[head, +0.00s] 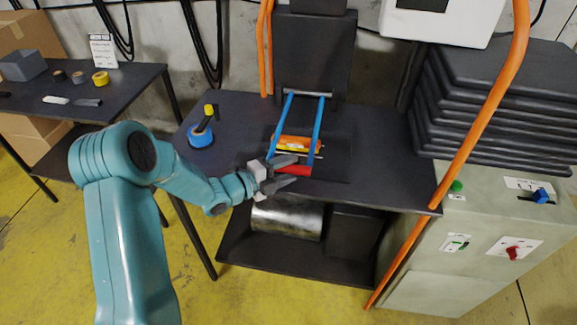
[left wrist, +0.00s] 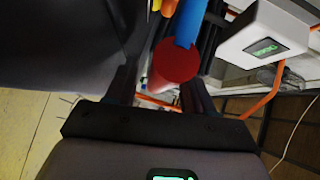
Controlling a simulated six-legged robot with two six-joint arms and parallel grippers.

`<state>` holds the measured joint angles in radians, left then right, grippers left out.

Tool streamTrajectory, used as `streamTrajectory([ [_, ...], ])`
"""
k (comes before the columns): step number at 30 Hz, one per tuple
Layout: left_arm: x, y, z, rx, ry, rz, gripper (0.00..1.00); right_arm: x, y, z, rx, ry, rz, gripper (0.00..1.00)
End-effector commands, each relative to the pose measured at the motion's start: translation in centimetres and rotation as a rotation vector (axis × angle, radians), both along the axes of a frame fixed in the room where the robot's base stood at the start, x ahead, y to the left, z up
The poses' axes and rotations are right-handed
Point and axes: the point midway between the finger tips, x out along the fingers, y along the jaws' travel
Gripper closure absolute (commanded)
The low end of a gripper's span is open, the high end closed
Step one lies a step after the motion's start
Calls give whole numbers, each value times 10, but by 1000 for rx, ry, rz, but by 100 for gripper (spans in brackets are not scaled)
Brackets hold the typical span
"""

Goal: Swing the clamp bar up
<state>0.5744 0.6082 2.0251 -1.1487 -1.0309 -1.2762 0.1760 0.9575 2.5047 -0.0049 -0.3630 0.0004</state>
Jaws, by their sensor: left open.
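The clamp bar has two blue side arms (head: 317,130) joined at the back by a grey rod (head: 308,93) on the dark press. A red crossbar (head: 297,170) joins their front ends. The bar lies down toward the front of the bench, over an orange and yellow piece (head: 297,143). My left gripper (head: 297,170) is open at the red crossbar, with its fingers reaching in from the left. In the left wrist view the red bar's round end (left wrist: 175,62) lies between the open fingers (left wrist: 160,88). Whether they touch it is unclear. My right gripper is out of view.
A blue tape roll (head: 200,136) with a yellow-black tool stands left on the bench (head: 385,150). An orange hose (head: 480,120) crosses at the right, before a control cabinet (head: 470,245). A side table with small items stands at the left.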

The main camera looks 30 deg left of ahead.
Motion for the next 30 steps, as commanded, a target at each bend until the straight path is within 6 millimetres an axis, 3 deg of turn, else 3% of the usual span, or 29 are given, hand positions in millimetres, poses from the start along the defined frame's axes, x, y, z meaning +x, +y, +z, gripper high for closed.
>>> streamTrajectory([
  [10,5,-2,-1,1,0,0,47,0,0,1,0,0,0,100],
  [15,5,-2,-1,1,0,0,100,0,0,1,0,0,0,100],
  [30,3,-15,14,-11,29,-2,100,0,0,9,0,0,0,100],
])
